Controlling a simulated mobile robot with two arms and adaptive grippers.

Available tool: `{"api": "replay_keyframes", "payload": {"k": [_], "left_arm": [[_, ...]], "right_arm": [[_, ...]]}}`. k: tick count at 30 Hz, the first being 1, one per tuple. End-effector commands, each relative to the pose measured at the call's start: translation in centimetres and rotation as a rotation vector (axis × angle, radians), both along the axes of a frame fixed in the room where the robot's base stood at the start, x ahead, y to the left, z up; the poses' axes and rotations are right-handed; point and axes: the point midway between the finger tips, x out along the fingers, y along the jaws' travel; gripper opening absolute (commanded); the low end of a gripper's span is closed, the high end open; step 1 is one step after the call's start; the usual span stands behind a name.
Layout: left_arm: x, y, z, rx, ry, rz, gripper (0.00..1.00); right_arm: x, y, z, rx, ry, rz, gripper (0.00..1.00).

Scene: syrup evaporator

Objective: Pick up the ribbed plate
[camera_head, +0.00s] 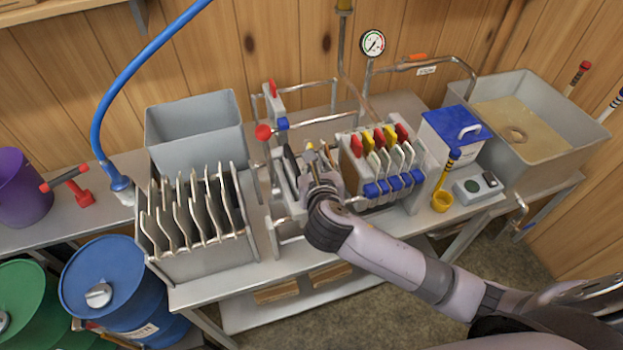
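My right gripper (318,160) reaches in from the right. It is over the left part of the filter press, between the press's left end and the pack of plates with red and yellow tops (375,143). Its wrist hides most of its fingers and what lies beneath them, so I cannot tell whether it is open or holds something. A dark plate edge (290,165) shows just left of it. Several grey plates stand upright in a grey rack box (205,263) at the left. I cannot tell which plate is the ribbed one. My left gripper is not in view.
A grey bin (196,111) stands behind the rack. A blue hose (122,80) hangs at the left.

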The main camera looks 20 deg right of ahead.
Motion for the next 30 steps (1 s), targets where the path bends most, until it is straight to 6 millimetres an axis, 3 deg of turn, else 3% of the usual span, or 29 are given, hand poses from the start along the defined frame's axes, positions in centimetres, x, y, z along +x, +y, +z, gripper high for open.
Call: {"api": "replay_keyframes", "payload": {"k": [7, 16, 25, 30], "left_arm": [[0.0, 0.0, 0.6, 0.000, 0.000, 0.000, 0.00], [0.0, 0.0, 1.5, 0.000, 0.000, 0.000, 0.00], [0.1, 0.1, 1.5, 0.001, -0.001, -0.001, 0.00], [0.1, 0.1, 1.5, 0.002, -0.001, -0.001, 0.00]], "right_arm": [[1.6, -0.3, -0.5, 0.001, 0.001, -0.001, 0.17], [5.2, -0.9, -1.9, 0.001, 0.001, -0.001, 0.17], [5.5, -1.0, -2.2, 0.002, 0.002, 0.001, 0.17], [5.5, -1.0, -2.2, 0.002, 0.002, 0.001, 0.05]]}}
